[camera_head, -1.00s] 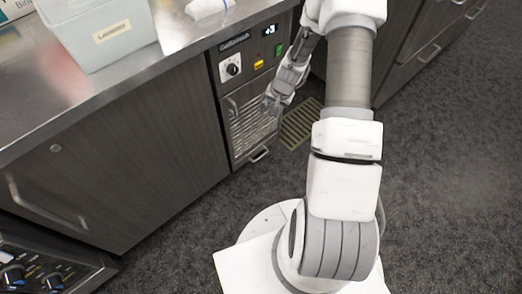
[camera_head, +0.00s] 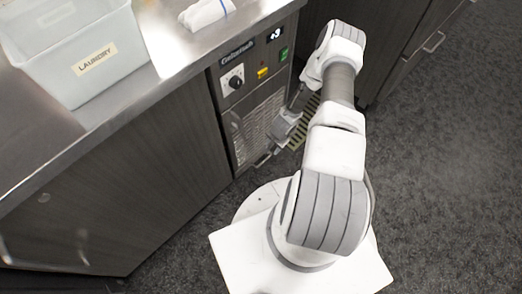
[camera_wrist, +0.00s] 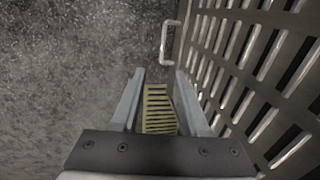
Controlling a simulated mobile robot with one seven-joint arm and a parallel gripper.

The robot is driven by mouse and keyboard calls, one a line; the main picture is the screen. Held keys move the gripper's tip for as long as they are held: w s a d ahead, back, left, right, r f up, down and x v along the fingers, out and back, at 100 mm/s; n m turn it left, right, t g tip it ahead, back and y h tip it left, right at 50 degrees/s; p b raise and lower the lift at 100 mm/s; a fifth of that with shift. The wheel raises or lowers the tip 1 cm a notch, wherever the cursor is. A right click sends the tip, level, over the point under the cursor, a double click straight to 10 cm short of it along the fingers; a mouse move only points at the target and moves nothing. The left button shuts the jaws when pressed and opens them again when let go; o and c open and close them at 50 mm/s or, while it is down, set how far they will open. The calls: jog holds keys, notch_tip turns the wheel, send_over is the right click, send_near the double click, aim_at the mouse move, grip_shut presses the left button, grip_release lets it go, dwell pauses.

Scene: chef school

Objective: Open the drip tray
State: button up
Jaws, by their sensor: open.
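The low drawer with a small metal bar handle (camera_head: 263,160) at the foot of the steel appliance (camera_head: 243,98) appears to be the drip tray; its front is mostly hidden in the head view. The bar handle also shows in the wrist view (camera_wrist: 165,46), standing out from the panel beyond my fingertips. My gripper (camera_wrist: 160,80) is open and empty, with its fingers apart and pointing along the slotted grille. In the head view my gripper (camera_head: 272,142) is low in front of the appliance, close above the handle and not visibly touching it.
The slotted grille (camera_wrist: 240,60) runs close along the right of my gripper. A yellowish floor grate (camera_head: 304,122) lies beside the appliance. A steel counter (camera_head: 150,88) with a laundry bin (camera_head: 90,75) is above. The dark floor (camera_head: 440,160) to the right is clear.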

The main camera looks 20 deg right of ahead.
aim_at(265, 160)
jog(key=w+f+b, duration=0.1)
jog(key=f+b, duration=0.1)
jog(key=f, duration=0.3)
jog(key=w+f+b, duration=0.1)
jog(key=f+b, duration=0.1)
jog(key=f, duration=0.4)
jog(key=w+a+f+b, duration=0.1)
jog(key=f+b, duration=0.2)
jog(key=f, duration=0.3)
jog(key=shift+w+a+f, duration=0.1)
jog(key=shift+w, duration=0.3)
grip_shut()
dwell(0.7)
